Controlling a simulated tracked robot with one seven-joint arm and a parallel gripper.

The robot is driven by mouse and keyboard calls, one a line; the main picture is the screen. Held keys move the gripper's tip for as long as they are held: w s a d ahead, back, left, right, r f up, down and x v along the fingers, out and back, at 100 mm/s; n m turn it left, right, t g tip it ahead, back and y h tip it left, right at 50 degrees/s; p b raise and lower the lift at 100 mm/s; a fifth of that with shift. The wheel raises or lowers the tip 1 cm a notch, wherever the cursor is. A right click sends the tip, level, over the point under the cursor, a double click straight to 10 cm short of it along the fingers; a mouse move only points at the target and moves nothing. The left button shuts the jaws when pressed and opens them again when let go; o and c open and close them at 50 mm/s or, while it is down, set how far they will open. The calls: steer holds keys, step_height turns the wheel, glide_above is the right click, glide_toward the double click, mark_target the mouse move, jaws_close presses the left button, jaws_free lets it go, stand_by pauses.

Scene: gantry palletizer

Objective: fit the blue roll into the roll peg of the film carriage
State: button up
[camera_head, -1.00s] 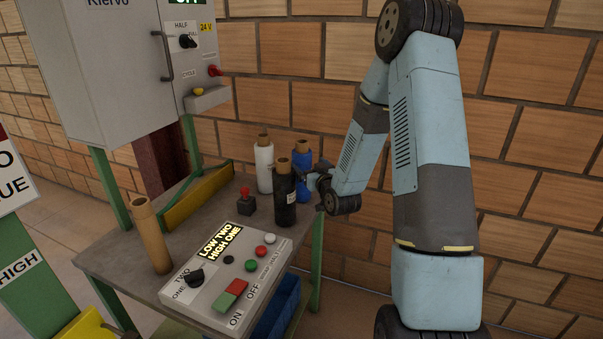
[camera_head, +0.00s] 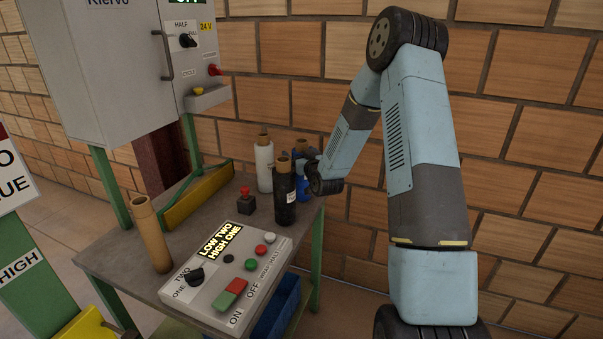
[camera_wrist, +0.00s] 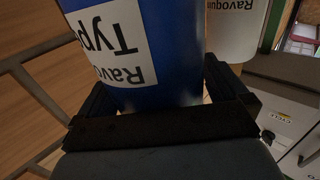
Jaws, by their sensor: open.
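The blue roll (camera_head: 300,188) stands on the bench behind the black roll (camera_head: 285,190). My gripper and the black roll hide much of it in the head view. In the wrist view the blue roll (camera_wrist: 160,70), with a white label, is between the fingers of my gripper (camera_wrist: 165,105). The fingers are open, one on either side of it. Whether they touch it I cannot tell.
A white roll (camera_head: 264,165) stands close by on the left and also shows in the wrist view (camera_wrist: 235,30). A bare brown tube (camera_head: 150,235), a red-topped button (camera_head: 245,200) and a control box (camera_head: 225,275) are on the bench. A brick wall is behind.

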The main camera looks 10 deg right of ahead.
steer(key=shift+c, duration=0.3)
jaws_close()
stand_by(0.6)
